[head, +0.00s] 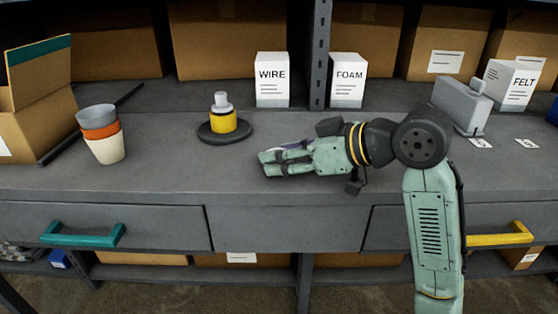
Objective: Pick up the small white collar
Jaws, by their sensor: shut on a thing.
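My gripper (268,163) is above the front middle of the grey bench, pointing left. Its fingers are shut on a small pale thing (291,147), mostly hidden by the fingers. A whitish and purplish bit of it shows; I cannot tell its full shape. To the left of my gripper, apart from it, a stack stands on the bench: a dark round base (224,132), a yellow collar (223,122) on it, and a small pale grey-white stepped piece (221,102) on top.
Nested cups (104,138) and an open cardboard box (40,95) stand at left. WIRE (272,80) and FOAM (346,80) boxes stand behind my gripper, beside a shelf post (319,55). A grey container (460,105) and FELT box (508,86) are at right.

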